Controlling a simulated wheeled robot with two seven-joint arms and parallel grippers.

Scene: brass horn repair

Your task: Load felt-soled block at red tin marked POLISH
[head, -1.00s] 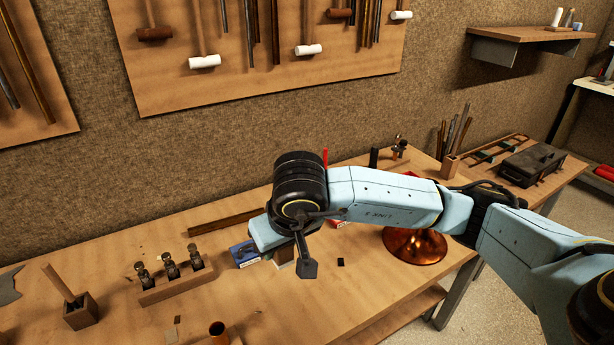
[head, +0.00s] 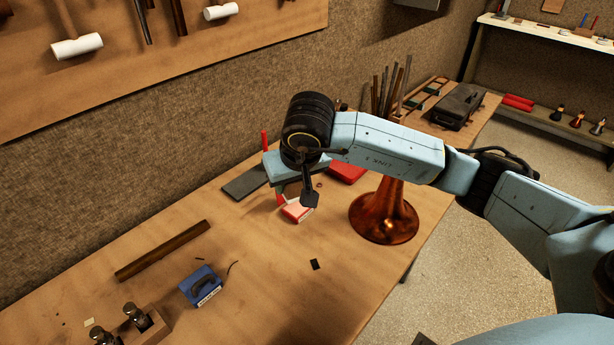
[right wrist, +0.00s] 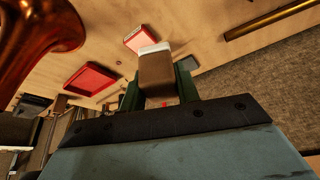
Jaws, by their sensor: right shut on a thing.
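My right gripper (right wrist: 160,90) is shut on a brown block (right wrist: 156,72) with a pale felt sole (right wrist: 154,48), held between its green fingers. In the head view the wrist mostly hides the fingers and block. A small red tin with a whitish top (head: 296,211) lies on the bench just below the gripper; in the right wrist view the tin (right wrist: 139,38) shows just past the block's sole. I cannot read its marking. A shallow red tray (right wrist: 92,79) lies beside it, partly hidden behind my arm in the head view (head: 347,172). My left gripper is out of view.
A copper horn bell (head: 385,218) stands to the right, under my forearm. A grey slab (head: 245,183) lies behind the gripper. The bench between the blue box and red tin is mostly clear.

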